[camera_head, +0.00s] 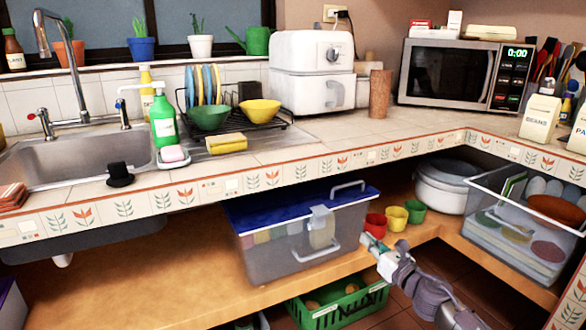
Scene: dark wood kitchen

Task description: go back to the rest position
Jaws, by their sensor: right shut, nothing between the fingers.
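My right gripper (368,240) reaches in from the lower right, over the front edge of the lower wooden shelf (150,285). It is shut and empty. Its tips are close to the right side of a clear storage box (285,262) with a blue lid (270,210). I cannot tell whether they touch it. Red, yellow and green cups (397,218) stand just behind the gripper on the shelf. My left gripper is not in view.
The tiled counter (330,130) runs above the shelf, with a sink (80,145), dish rack (235,118), white air fryer (312,70) and microwave (445,75). A clear bin (515,245) stands right of my arm; a green crate (345,305) sits below. The shelf's left part is clear.

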